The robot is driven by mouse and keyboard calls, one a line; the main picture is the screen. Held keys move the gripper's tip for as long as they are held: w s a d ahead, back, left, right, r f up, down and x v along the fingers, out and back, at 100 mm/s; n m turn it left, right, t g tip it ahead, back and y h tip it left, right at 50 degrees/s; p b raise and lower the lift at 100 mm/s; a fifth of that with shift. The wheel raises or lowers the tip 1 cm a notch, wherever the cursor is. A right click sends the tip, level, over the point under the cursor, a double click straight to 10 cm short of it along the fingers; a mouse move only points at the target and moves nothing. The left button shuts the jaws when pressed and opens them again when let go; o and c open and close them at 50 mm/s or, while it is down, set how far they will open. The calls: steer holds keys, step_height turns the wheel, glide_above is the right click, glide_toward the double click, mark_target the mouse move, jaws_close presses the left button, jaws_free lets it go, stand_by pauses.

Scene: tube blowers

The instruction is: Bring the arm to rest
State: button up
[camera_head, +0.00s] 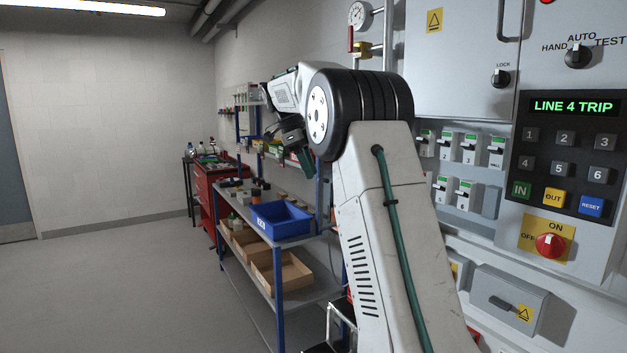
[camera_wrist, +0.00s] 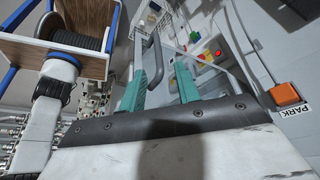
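My arm rises at the right of the head view and bends over to the left. My gripper (camera_head: 296,152) hangs at its end, in front of the shelving, pointing down. In the wrist view its two teal fingers (camera_wrist: 160,90) stand apart with nothing visibly held between them. A dark bar handle (camera_wrist: 155,60) shows in the gap; I cannot tell how far beyond the fingers it is. An orange button (camera_wrist: 285,94) above a PARK label is on the grey surface at the right of the wrist view, apart from the fingers.
A shelf unit with a blue bin (camera_head: 281,219) and a cardboard tray (camera_head: 283,272) stands beside my arm. A red tool cabinet (camera_head: 207,192) is behind it. The control panel (camera_head: 566,150) reads "LINE 4 TRIP". The floor (camera_head: 120,285) at left is clear.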

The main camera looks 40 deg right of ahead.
steer(key=shift+r, duration=0.15)
stand_by(0.4)
steer(key=s+a+n+t+y, duration=0.1)
steer(key=s+a+n+t, duration=0.2)
steer(key=s+a+n, duration=1.35)
steer(key=s+a+f+n+t+y, duration=0.1)
steer(key=s+a+f+n, duration=0.5)
steer(key=s, duration=0.3)
steer(key=s+a+f+n+t, duration=0.1)
steer(key=s+a+f+n, duration=0.5)
steer(key=s+f, duration=0.3)
steer(key=shift+s+a+y, duration=0.25)
steer(key=shift+a+y, duration=0.15)
steer(key=shift+a, duration=0.15)
